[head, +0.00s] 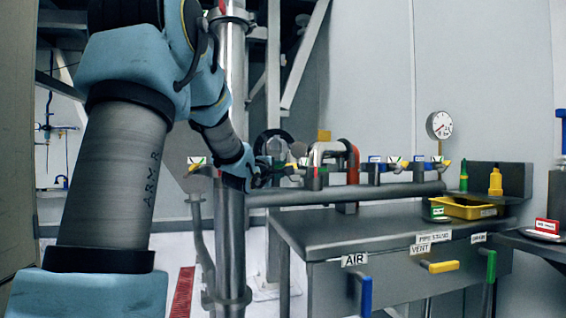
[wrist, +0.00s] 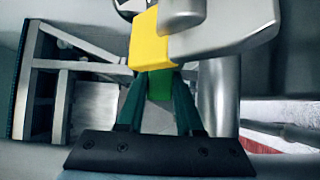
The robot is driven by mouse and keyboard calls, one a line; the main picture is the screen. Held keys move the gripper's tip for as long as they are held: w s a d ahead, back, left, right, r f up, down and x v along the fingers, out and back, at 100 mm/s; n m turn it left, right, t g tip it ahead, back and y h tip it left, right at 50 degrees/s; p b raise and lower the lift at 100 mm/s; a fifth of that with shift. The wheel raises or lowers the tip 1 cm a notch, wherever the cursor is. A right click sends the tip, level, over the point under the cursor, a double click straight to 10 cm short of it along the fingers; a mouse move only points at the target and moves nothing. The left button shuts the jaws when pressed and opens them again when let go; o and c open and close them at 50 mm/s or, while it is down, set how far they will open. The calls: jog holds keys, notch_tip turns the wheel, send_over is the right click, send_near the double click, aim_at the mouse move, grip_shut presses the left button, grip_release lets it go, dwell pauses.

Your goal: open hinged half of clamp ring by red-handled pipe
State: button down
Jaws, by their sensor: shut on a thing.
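In the head view my gripper (head: 276,172) reaches the pipe fittings above the workbench, left of the red-handled pipe (head: 352,162). In the wrist view its two dark green fingers (wrist: 158,76) close in on a small block with a yellow part (wrist: 146,40) and a green part (wrist: 160,86). The gripper is shut on this block. A grey metal piece (wrist: 222,28) lies against the yellow part, partly covering it. The clamp ring is small and partly hidden by my gripper in the head view, so I cannot tell how far its hinged half stands open.
A thick horizontal pipe (head: 350,194) runs below the fittings. A vertical steel pipe (head: 233,245) stands beside my forearm. A pressure gauge (head: 439,125) and a yellow tray (head: 463,208) are at the right. Coloured handles hang from the bench front (head: 330,290).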

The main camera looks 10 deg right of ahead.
jog(key=shift+w+a+r+m+g+h+p, duration=0.45)
jog(key=shift+m+g+h+p, duration=0.35)
jog(key=shift+p, duration=0.9)
jog(key=shift+f, duration=0.15)
jog(key=shift+f+h+p, duration=0.2)
jog(key=shift+h+p, duration=0.15)
jog(key=shift+h, duration=0.15)
jog(key=c, duration=0.6)
grip_release()
jog(key=shift+f, duration=0.1)
jog(key=shift+o, duration=0.2)
jog(key=v, duration=1)
jog(key=shift+s+a, duration=0.25)
jog(key=shift+s, duration=0.05)
